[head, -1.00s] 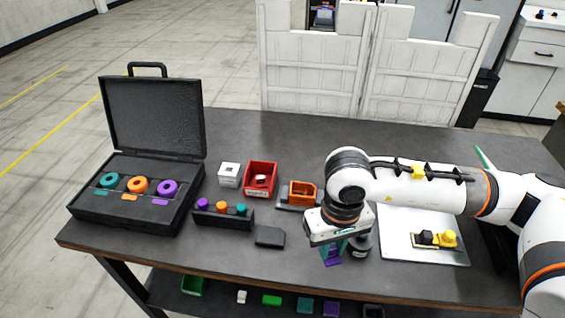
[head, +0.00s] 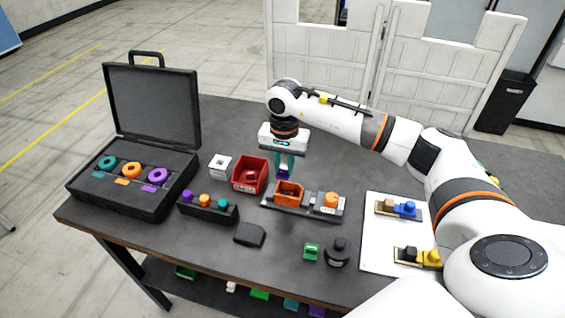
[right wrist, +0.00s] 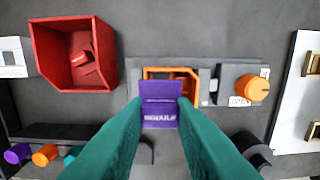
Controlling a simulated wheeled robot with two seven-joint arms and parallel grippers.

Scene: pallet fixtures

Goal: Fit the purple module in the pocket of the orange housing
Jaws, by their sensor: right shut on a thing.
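The purple module (head: 283,175) is held between the teal fingers of my right gripper (head: 284,164), above the table just behind the orange housing. In the right wrist view the purple module (right wrist: 160,104) sits between the fingertips (right wrist: 161,112), its lettered face showing. The orange housing (head: 289,194) is an open box on a grey fixture plate. In the right wrist view the orange housing (right wrist: 183,74) lies beyond the module, which hides part of its near side and pocket. The module looks apart from the housing in the head view. My left gripper is not in view.
A red bin (head: 250,175) and a white block (head: 220,166) stand left of the housing. An orange knob (head: 331,200) is on the fixture's right end. A green block (head: 311,252) and a black knobbed piece (head: 338,253) lie in front. An open black case (head: 130,200) is far left.

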